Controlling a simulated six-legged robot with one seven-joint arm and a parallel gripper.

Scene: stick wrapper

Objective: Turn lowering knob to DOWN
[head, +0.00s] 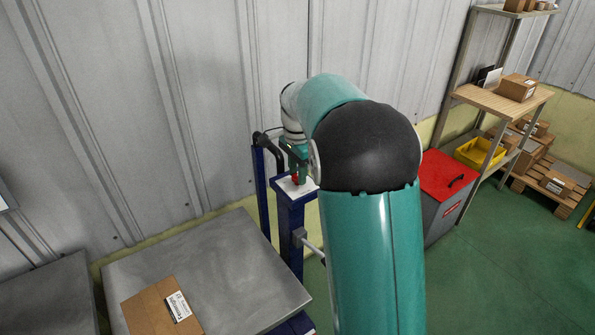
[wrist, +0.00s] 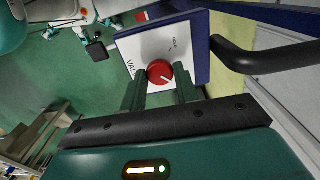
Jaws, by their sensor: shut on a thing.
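The lowering knob (wrist: 160,72) is round and red with a white pointer mark. It sits on a white panel (wrist: 140,48) with dark lettering, partly covered and too small to read in full. In the wrist view, the two fingers of my gripper (wrist: 162,88) stand on either side of the knob and are shut on it. In the head view, the knob (head: 296,179) shows as a small red spot on top of a blue post (head: 290,215), below my gripper (head: 299,168). My arm hides part of that area.
A black curved handle (wrist: 265,57) runs close beside the panel. A metal table (head: 235,255) with a cardboard box (head: 150,308) stands at lower left. A red-lidded grey bin (head: 450,172) and a shelf (head: 480,98) stand right. Green floor (head: 520,260) is open at lower right.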

